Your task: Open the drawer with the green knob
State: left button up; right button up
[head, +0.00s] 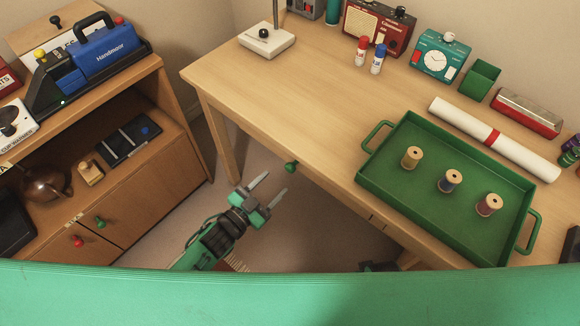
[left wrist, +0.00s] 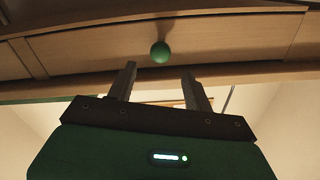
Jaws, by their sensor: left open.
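The green knob (head: 291,166) sticks out from the front of the wooden desk, below its top edge. In the left wrist view the green knob (left wrist: 160,52) sits on a wooden drawer front (left wrist: 225,38) that looks shut. My left gripper (head: 269,187) is open and empty, just short of the knob and apart from it. In the left wrist view the left gripper's two fingers (left wrist: 159,70) point towards the knob, which lies between and beyond their tips.
A low cabinet (head: 150,195) at left has another green knob (head: 99,222) and a red knob (head: 77,241) on its doors. On the desk (head: 290,95) lie a green tray (head: 375,180) with spools and a white roll (head: 460,120). Floor between cabinet and desk is clear.

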aim_at(288, 170)
pick_arm(q)
jog(key=x, duration=0.8)
jog(key=shift+d, duration=0.1)
grip_shut()
